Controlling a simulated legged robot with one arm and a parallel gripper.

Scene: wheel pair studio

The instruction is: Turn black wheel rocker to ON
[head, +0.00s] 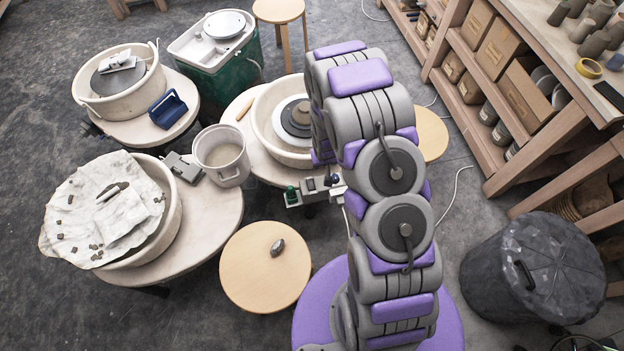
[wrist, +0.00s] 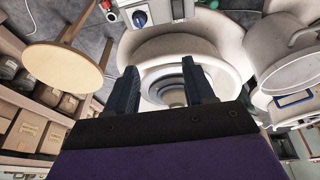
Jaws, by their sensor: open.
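The potter's wheel in the middle of the head view has a pale basin (head: 262,118) and a dark, ringed wheel head (head: 297,116). A control panel (head: 312,192) with small switches and a green button (head: 291,194) is fixed at its near edge, partly hidden by my arm. In the wrist view a panel at the top carries a blue-and-white dial (wrist: 140,18) and a dark switch (wrist: 178,9); its position is too small to read. My gripper (wrist: 158,66) is open and empty, its fingers apart over the pale basin (wrist: 165,48). My arm hides it in the head view.
Another wheel (head: 122,80) stands at upper left, beside a blue caddy (head: 168,108). A cloth-covered basin (head: 170,215) and a bucket (head: 222,155) stand at left. A round stool (head: 262,285) is in front; a black bin (head: 530,270) and shelves (head: 500,60) are right.

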